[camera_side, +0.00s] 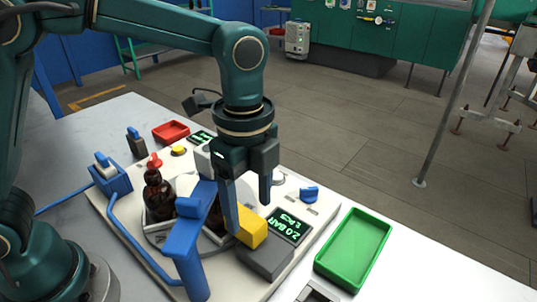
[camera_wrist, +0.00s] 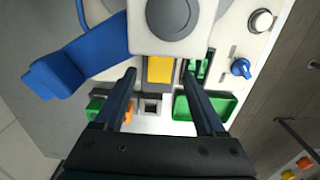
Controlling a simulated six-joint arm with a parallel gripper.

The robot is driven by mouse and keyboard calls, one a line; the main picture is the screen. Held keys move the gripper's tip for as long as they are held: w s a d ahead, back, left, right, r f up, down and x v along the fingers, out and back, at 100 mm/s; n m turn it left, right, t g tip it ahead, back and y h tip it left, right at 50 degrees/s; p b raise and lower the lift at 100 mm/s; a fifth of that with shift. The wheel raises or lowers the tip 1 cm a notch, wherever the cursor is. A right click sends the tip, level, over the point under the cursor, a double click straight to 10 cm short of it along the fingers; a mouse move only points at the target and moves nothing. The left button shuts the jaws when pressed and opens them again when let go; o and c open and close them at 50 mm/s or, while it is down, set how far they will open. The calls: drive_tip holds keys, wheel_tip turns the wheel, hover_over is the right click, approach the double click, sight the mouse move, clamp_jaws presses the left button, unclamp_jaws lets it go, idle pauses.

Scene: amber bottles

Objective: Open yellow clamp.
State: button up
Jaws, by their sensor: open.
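The yellow clamp (camera_side: 253,230) is a small yellow block next to a dark grey block (camera_side: 266,259) at the front of the white station. My gripper (camera_side: 248,217) points down at it, with one finger overlapping its left edge in the side view. In the wrist view the yellow clamp (camera_wrist: 160,70) lies between my two open fingers (camera_wrist: 159,74), with a gap on either side. Nothing is held. I cannot tell how far the fingertips are above or beside the clamp.
A blue post and arm (camera_side: 188,250) stand close left of my gripper. An amber bottle with a red top (camera_side: 158,196) stands on the turntable. A lit display (camera_side: 288,227) is right of the clamp. A green tray (camera_side: 328,268) lies further right, a red tray (camera_side: 171,132) at the back.

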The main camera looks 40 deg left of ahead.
sight(251, 221)
drive_tip(key=shift+f, duration=2.25)
clamp_jaws()
drive_tip(key=shift+r, duration=0.1)
